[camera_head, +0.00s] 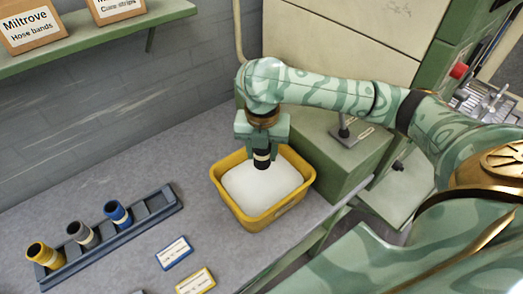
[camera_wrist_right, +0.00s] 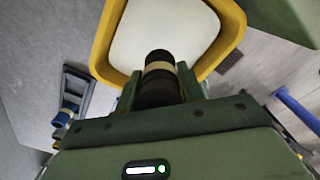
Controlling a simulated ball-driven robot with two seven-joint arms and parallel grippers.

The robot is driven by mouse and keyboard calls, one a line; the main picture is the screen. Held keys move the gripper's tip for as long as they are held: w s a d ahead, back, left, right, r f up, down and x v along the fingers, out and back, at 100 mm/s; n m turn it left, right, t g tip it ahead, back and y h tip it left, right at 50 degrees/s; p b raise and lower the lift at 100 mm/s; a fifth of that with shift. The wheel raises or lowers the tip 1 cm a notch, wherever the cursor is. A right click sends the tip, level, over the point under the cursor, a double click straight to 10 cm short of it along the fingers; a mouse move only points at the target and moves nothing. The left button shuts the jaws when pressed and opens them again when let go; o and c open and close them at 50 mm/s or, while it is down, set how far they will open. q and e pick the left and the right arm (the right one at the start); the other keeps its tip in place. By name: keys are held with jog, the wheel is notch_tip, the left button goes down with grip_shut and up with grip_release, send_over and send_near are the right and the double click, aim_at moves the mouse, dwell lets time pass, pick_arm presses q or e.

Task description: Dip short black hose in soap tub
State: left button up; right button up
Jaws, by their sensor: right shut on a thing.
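The soap tub (camera_head: 290,205) is a yellow tub of white soap on the grey bench, seen in the head view. The short black hose (camera_head: 262,160) has a pale band and points down from my right gripper (camera_head: 262,143). I cannot tell whether the hose end touches the soap. My left gripper is out of view.
A dark rack (camera_head: 150,219) at left holds a yellow hose (camera_head: 45,256), a grey hose (camera_head: 82,234) and a blue hose (camera_head: 117,213). Blue (camera_head: 174,252) and yellow (camera_head: 196,282) labels lie in front of the tub. A green box (camera_head: 335,155) stands right of it.

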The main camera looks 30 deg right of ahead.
jog(key=shift+d+f+b, duration=0.1)
jog(key=shift+f+b, duration=3.05)
jog(key=shift+f, duration=2.45)
jog(key=shift+r, duration=0.15)
notch_tip(320, 180, up, 12)
jog(key=p, duration=1.6)
